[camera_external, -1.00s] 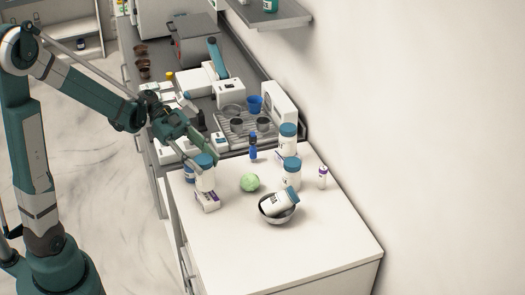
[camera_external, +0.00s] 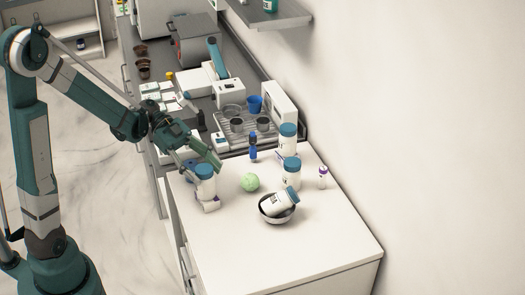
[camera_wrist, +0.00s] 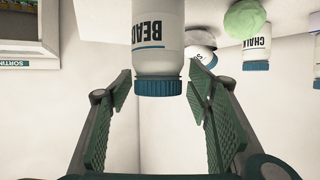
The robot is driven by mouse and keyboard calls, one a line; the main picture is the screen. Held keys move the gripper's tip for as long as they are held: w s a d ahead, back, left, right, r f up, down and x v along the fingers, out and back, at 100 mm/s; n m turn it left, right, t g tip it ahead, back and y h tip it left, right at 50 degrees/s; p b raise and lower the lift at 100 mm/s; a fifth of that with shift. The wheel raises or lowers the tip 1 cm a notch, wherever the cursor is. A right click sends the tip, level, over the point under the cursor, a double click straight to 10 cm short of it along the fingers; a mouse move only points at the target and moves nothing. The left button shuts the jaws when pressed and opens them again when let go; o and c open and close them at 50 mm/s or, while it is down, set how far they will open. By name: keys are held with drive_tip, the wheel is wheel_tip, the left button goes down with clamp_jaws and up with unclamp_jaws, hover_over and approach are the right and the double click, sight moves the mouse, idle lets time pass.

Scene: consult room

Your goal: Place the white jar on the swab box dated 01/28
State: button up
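A white jar with a blue lid (camera_external: 205,184), lettered "BEAD…" in the wrist view (camera_wrist: 158,50), stands at the far left of the white counter. My gripper (camera_external: 203,164) is open around its lid end; in the wrist view the fingers (camera_wrist: 160,88) are on either side of the lid, with a gap visible at the left. Other blue-lidded white jars stand at the right (camera_external: 291,176) and behind (camera_external: 288,138); another lies tilted in a metal bowl. Small white boxes with green marks (camera_external: 152,88) sit on the dark bench; their dates are too small to read.
A green ball (camera_external: 250,182), the metal bowl (camera_external: 277,212), a blue bottle (camera_external: 253,147) and a purple-capped bottle (camera_external: 323,177) stand around. The counter's near part is clear.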

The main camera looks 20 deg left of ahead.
drive_tip(key=shift+r, duration=0.2)
idle(0.3)
drive_tip(key=p+v, duration=0.2)
drive_tip(key=v, duration=1)
drive_tip(key=shift+s, duration=0.1)
idle(0.7)
drive_tip(key=s+a+n+t+y, duration=0.5)
drive_tip(key=a+n+y, duration=0.1)
drive_tip(key=a+n, duration=0.4)
drive_tip(key=s+a+n+t+y, duration=0.4)
drive_tip(key=a+n+t+y, duration=0.2)
drive_tip(key=a+n, duration=0.4)
drive_tip(key=shift+s+n+y, duration=0.4)
drive_tip(key=shift+n+y, duration=0.1)
drive_tip(key=shift+n, duration=0.2)
